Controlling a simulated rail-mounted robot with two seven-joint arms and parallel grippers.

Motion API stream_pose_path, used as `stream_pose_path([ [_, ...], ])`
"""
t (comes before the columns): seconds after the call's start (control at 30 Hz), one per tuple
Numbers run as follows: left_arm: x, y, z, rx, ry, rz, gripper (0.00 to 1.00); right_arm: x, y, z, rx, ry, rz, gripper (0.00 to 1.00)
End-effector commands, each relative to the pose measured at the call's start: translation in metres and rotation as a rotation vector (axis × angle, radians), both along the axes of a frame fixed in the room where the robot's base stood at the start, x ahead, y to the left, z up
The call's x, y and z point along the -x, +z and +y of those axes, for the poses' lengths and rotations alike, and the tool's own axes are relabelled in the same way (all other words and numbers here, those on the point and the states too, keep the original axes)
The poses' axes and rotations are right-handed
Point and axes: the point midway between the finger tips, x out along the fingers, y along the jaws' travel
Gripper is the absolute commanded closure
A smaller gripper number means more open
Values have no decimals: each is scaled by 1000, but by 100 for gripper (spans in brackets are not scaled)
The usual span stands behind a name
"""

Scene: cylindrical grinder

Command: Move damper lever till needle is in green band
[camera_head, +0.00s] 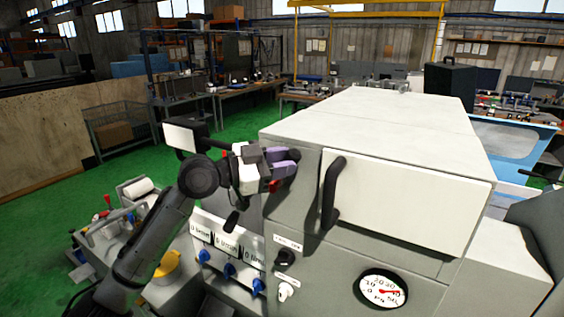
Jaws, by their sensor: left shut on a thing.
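My left gripper (284,161) has purple fingers and sits at the upper left edge of the grey machine cabinet. It is shut on what appears to be the damper lever, which is mostly hidden by the fingers and the gripper body. A round white gauge (383,290) with a red needle is low on the cabinet front. The needle points to the right; the green band is too small to make out. My right gripper is not in view.
A black door handle (332,192) stands out from the cabinet front, right of my left gripper. Below are a black knob (285,257), a white switch (285,291) and several blue valve knobs (229,270). Green floor (235,118) lies open behind.

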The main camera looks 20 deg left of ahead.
Motion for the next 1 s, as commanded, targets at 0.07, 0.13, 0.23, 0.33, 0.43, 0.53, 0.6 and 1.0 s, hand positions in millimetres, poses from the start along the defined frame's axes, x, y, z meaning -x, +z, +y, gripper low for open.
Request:
stream_pose_path([
  [0.07,0,0,0,0,0,0,100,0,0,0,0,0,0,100],
  [0.13,0,0,0,0,0,0,100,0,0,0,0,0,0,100],
  [0.23,0,0,0,4,0,1,100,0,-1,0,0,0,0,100],
  [0.33,-1,-3,5,76,-1,13,100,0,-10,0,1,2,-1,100],
  [0.43,-2,-1,13,175,0,26,100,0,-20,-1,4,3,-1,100],
  [0.53,-3,3,18,231,0,35,100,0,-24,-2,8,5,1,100],
  [0.6,-3,4,19,244,-1,37,100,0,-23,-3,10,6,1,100],
  [1.0,-3,5,19,242,0,37,62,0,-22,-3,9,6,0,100],
])
